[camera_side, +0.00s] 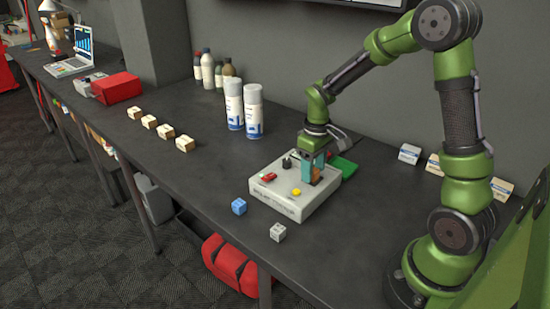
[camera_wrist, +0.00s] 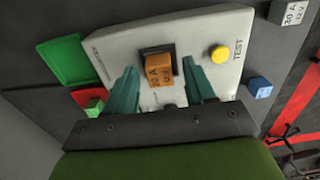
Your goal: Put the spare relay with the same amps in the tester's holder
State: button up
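The tester (camera_side: 290,205) is a light grey box with a yellow button (camera_side: 296,191); it also shows in the wrist view (camera_wrist: 215,30). An orange relay (camera_wrist: 158,70) stands at its black holder (camera_wrist: 152,51); I cannot tell how deeply it is seated, and its amps are not clearly legible. My gripper (camera_wrist: 160,72) is low over the tester, its teal fingers on either side of the relay with gaps. A blue relay (camera_side: 239,206) and a grey relay (camera_side: 278,232) lie on the bench in front. The grey one (camera_wrist: 290,12) reads 30 A. A green relay (camera_wrist: 95,104) lies at a red tray (camera_wrist: 79,94).
A green tray (camera_wrist: 72,60) lies behind the tester. Two spray cans (camera_side: 253,112) stand behind and to the left. Several small boxes (camera_side: 185,143) and a red case (camera_side: 117,88) are farther left. Small boxes (camera_side: 409,154) stand by the wall at right.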

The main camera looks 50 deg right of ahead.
notch_tip(320, 180, up, 12)
jog(key=s+a+r+m+t+y, duration=0.1)
jog(key=s+a+r+m+t, duration=0.1)
jog(key=s+a, duration=0.4)
jog(key=s+a+r+m+t+y, duration=0.1)
jog(key=s+a+r+m+t, duration=0.1)
jog(key=s+a+t, duration=0.3)
jog(key=shift+s+a+r, duration=0.5)
jog(key=shift+a+r, duration=0.15)
jog(key=shift+a, duration=0.25)
